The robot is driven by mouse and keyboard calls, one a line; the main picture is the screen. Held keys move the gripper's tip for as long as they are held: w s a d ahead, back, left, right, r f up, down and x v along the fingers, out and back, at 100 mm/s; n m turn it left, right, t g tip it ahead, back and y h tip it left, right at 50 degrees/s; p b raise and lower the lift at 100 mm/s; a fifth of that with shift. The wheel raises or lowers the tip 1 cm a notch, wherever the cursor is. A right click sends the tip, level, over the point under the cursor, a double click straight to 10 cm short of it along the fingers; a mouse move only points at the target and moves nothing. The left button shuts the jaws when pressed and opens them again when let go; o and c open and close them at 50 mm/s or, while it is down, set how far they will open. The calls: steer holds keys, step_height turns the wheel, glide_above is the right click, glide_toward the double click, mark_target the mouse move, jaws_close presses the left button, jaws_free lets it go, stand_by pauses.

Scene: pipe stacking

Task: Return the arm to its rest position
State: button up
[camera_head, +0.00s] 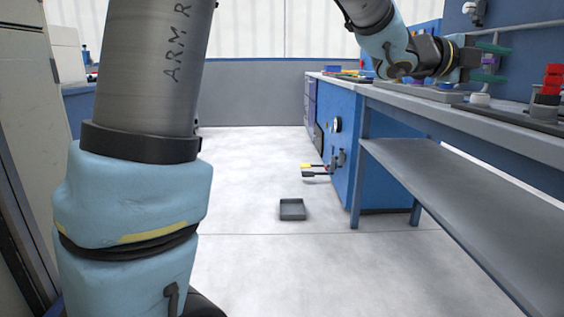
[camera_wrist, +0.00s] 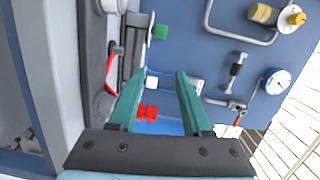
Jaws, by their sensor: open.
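My gripper (camera_head: 492,62) is at the upper right of the head view, above the workbench (camera_head: 480,117), with its green fingers apart. A small purple piece (camera_head: 490,61) shows between the fingers in that view; I cannot tell whether it is between or behind them. In the wrist view my gripper (camera_wrist: 162,84) has two teal fingers spread with a clear gap. A red piece (camera_wrist: 147,112) and a white piece (camera_wrist: 150,83) show through the gap, beyond the fingers. A red stacked part (camera_head: 552,80) stands on the bench to the right of the gripper.
The bench has a lower grey shelf (camera_head: 440,180). A blue cabinet (camera_head: 370,165) stands beyond it. A dark tray (camera_head: 292,209) lies on the open floor. In the wrist view, a blue panel carries a gauge (camera_wrist: 277,81) and a bent pipe (camera_wrist: 238,38). A green piece (camera_wrist: 160,31) is at the top.

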steer(key=w+a+f+n+t+y, duration=0.45)
steer(key=w+a+f+n, duration=0.4)
steer(key=a, duration=0.45)
steer(key=w+a+f+n+t+y, duration=0.4)
steer(key=w+a+f+n+y, duration=0.35)
steer(key=a, duration=0.55)
steer(key=s+a+f+n+g+y, duration=0.25)
steer(key=a+f+n, duration=0.65)
steer(key=a, duration=0.5)
steer(key=s+a+f+n+g+y, duration=0.3)
steer(key=s+a+f+n+g, duration=0.3)
steer(key=s+a+f, duration=0.45)
steer(key=s+a+r+n+p, duration=0.1)
steer(key=s+r+p, duration=0.2)
steer(key=r+p, duration=3.4)
steer(key=shift+r+n, duration=0.4)
steer(key=shift+r, duration=0.55)
